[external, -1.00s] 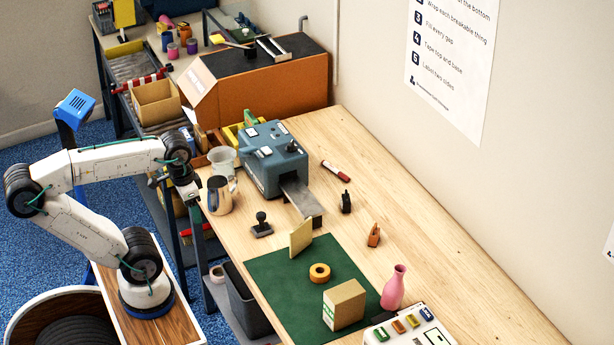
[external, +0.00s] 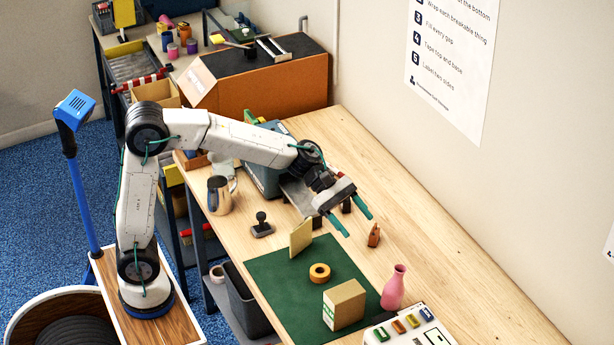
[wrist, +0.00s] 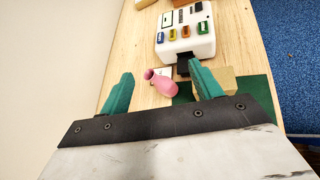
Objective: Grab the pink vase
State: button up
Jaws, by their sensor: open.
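The pink vase (external: 394,287) stands upright on the wooden table at the right edge of the green mat, beside the white device. In the wrist view the vase (wrist: 162,84) shows between my two fingers, farther off. My gripper (external: 354,220) is open and empty, in the air above the table, up and to the left of the vase in the external view. Its green fingers (wrist: 160,90) are spread apart in the wrist view. Nothing hides the vase.
A cardboard box (external: 345,304) stands on the green mat (external: 275,283), left of the vase. A tape roll (external: 320,273) lies there too. A white device with coloured buttons (external: 408,333) is in front of the vase. A small brown object (external: 374,236) stands near my fingers.

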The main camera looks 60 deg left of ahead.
jog(key=w+d+f+n+t+h, duration=0.1)
jog(key=w+d+f+n+t, duration=0.1)
jog(key=w+d+f+n, duration=0.35)
send_near(400, 301)
jog(key=shift+w+d+f, duration=0.2)
jog(key=shift+w+f, duration=0.1)
jog(key=shift+w, duration=0.3)
jog(key=shift+d+f, duration=0.2)
jog(key=shift+f, duration=0.05)
jog(key=x, duration=0.7)
jog(key=shift+s+d+f, duration=0.1)
jog(key=shift+d+f, duration=0.05)
jog(key=shift+d, duration=0.05)
jog(key=c, duration=0.8)
